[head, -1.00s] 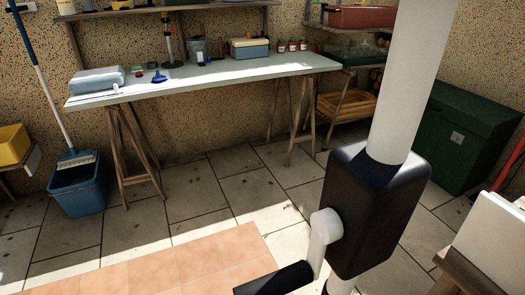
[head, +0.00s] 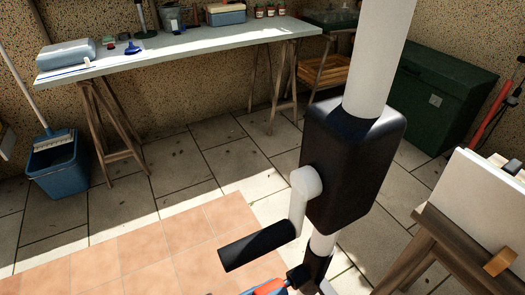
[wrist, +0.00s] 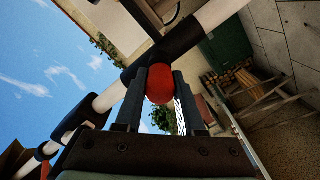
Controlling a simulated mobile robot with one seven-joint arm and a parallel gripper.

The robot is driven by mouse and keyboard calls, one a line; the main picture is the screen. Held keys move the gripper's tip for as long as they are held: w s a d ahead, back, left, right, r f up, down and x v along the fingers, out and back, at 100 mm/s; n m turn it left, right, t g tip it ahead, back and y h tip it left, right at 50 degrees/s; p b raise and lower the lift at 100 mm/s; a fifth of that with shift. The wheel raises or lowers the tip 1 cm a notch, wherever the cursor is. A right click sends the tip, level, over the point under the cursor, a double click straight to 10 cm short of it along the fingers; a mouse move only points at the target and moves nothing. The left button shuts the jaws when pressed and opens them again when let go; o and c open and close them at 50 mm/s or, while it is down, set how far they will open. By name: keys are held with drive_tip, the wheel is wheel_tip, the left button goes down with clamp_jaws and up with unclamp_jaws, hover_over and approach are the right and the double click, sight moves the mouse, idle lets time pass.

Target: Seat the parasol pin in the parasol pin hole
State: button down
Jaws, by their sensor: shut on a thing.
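My gripper (wrist: 159,72) is shut on the parasol pin, whose rounded red knob (wrist: 160,85) shows between the two dark fingers in the wrist view. The parasol's white pole (head: 377,60) carries a black housing (head: 352,160) with a crank handle (head: 258,245) in the head view. In the wrist view the pole (wrist: 220,12) with its black sleeve runs diagonally behind the knob. A red and blue shape (head: 268,288) shows at the bottom edge of the head view, close to the lower pole; most of it is cut off. I cannot make out the pin hole or the pin's tip.
A workbench (head: 180,48) stands at the back with a blue bucket (head: 58,162) beside it. A dark green chest (head: 440,100) is at the right. A wooden easel-like stand (head: 420,245) with a white board is close at the right front. The tiled floor between is clear.

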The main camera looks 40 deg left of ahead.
drive_tip(key=shift+w+d, duration=0.2)
drive_tip(key=shift+w, duration=0.4)
drive_tip(key=shift+c, duration=2.2)
unclamp_jaws()
drive_tip(key=shift+s, duration=0.15)
drive_tip(key=v, duration=1.2)
drive_tip(key=shift+s, duration=0.35)
drive_tip(key=shift+a, duration=0.15)
